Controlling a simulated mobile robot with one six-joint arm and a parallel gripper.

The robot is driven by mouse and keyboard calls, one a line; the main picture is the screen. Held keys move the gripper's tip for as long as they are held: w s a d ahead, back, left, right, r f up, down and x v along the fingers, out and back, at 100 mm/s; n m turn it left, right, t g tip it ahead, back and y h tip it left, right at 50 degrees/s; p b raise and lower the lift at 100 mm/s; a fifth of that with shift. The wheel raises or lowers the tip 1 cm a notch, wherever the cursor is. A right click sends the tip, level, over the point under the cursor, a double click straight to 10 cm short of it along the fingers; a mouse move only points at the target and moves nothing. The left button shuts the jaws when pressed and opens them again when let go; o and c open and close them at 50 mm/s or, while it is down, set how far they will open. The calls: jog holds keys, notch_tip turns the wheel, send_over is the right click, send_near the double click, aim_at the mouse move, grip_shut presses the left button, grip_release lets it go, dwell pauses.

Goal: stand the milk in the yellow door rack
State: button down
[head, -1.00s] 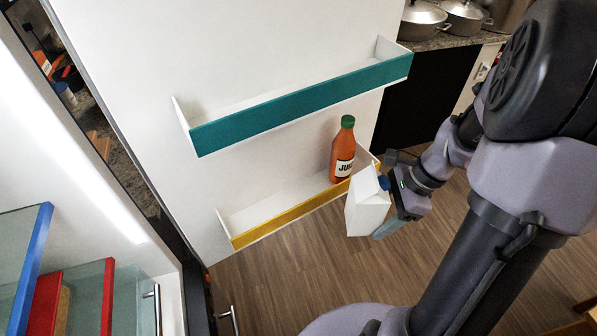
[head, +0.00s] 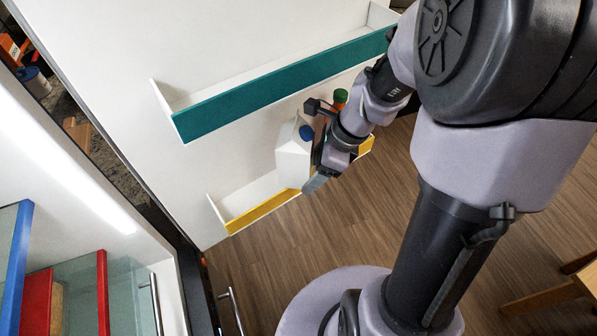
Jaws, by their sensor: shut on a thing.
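The milk is a white carton (head: 290,160) with a blue cap. It is upright or slightly tilted at the middle of the yellow door rack (head: 262,209), overlapping the rack's front strip in the head view. I cannot tell whether its base touches the rack floor. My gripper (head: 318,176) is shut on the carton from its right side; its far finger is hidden. The juice bottle (head: 340,97) stands in the right part of the yellow rack, mostly hidden behind my wrist, with its green cap showing.
An empty teal rack (head: 270,92) sits above the yellow one on the same door. The left part of the yellow rack is free. Fridge shelves with blue (head: 14,262) and red (head: 38,302) edges are at lower left. A wooden stool or chair (head: 540,300) stands at lower right.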

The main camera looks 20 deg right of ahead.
jog(key=w+a, duration=0.1)
jog(key=w+a+f+b, duration=0.1)
jog(key=a, duration=0.1)
jog(key=shift+f, duration=0.1)
jog(key=shift+d+f, duration=0.1)
jog(key=shift+f, duration=0.05)
jog(key=shift+s+f, duration=0.1)
jog(key=shift+f+b, duration=0.35)
jog(key=shift+b, duration=0.1)
jog(key=shift+f, duration=0.15)
jog(key=shift+c, duration=1.6)
grip_release()
